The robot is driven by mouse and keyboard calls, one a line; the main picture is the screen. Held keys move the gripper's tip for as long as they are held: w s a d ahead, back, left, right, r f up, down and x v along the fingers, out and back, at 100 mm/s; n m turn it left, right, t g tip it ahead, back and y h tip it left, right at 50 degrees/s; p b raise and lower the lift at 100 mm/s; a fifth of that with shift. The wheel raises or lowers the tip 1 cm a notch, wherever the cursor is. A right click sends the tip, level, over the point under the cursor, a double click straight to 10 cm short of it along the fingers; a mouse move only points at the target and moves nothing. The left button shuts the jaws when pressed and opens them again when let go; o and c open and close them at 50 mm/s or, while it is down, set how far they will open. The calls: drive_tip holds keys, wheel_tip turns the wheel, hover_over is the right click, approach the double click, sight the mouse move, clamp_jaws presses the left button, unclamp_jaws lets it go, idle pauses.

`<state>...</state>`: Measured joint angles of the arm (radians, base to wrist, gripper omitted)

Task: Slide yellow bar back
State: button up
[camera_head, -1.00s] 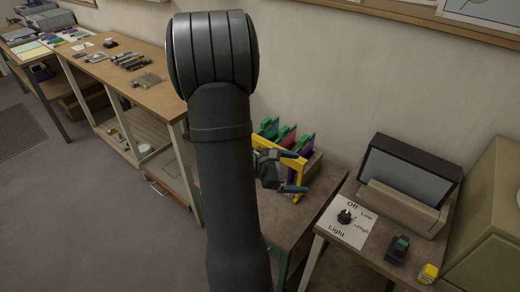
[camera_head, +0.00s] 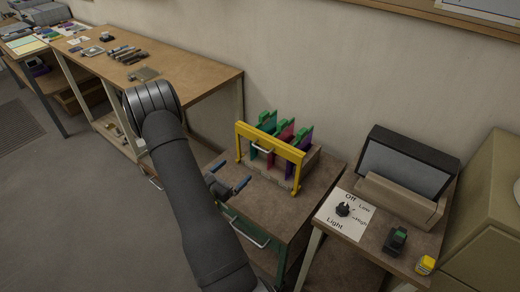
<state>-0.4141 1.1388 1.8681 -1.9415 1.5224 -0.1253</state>
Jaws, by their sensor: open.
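The yellow bar (camera_head: 271,142) stands as an upright frame across the front of a wooden holder (camera_head: 283,180) on the low brown table. It has a pale handle (camera_head: 263,149) on its front face. Green, red and purple upright pieces (camera_head: 279,136) stand behind it in the holder. My gripper (camera_head: 240,187) is to the left of and in front of the bar, apart from it. Its blue-tipped fingers are spread open with nothing between them. My arm hides part of the gripper's base and the table's left side.
A desk on the right holds a light dial (camera_head: 343,209) on a white card, a slanted dark panel (camera_head: 408,168), a small black-green item (camera_head: 396,240) and a yellow item (camera_head: 425,264). A long workbench (camera_head: 190,72) stands at the back left. The low table's front (camera_head: 270,213) is bare.

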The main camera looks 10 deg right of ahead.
sight(260, 149)
drive_tip(key=x, duration=1.5)
drive_tip(key=shift+w+d, duration=0.25)
drive_tip(key=shift+d, duration=0.05)
